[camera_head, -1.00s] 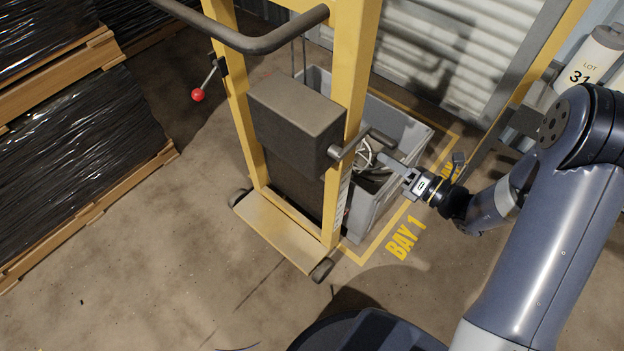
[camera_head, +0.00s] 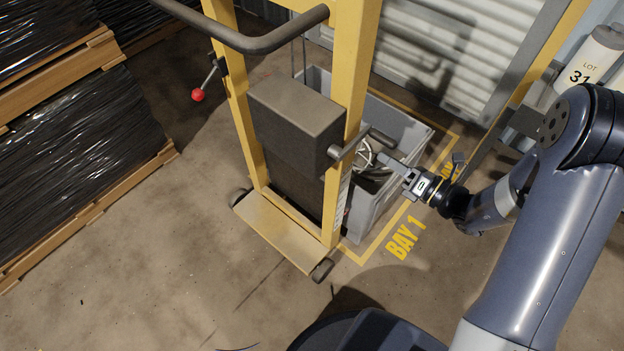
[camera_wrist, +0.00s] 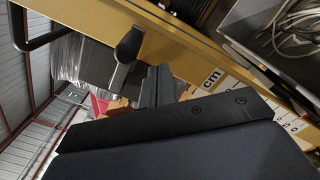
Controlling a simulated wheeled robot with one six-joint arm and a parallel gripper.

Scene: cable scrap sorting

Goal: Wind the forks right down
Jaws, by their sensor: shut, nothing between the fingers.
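The yellow hand stacker (camera_head: 362,60) stands upright with a dark box housing (camera_head: 300,118) between its posts. A crank (camera_head: 368,138) with a dark grip sticks out from the right post. In the wrist view the crank's black grip (camera_wrist: 130,43) and grey shaft stand just left of my gripper. My gripper (camera_head: 384,158) is shut and empty, beside the crank and slightly below its grip in the picture. In the wrist view the closed fingers (camera_wrist: 157,83) show a small apparent gap from the grip; contact cannot be confirmed. The forks are hidden behind the stacker.
A grey crate (camera_head: 427,142) holding cables stands behind the stacker, inside the yellow floor lines marked BAY 1. A red-knobbed lever (camera_head: 198,94) juts from the left post. Black-wrapped pallet stacks (camera_head: 70,150) stand at left. The front floor is clear.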

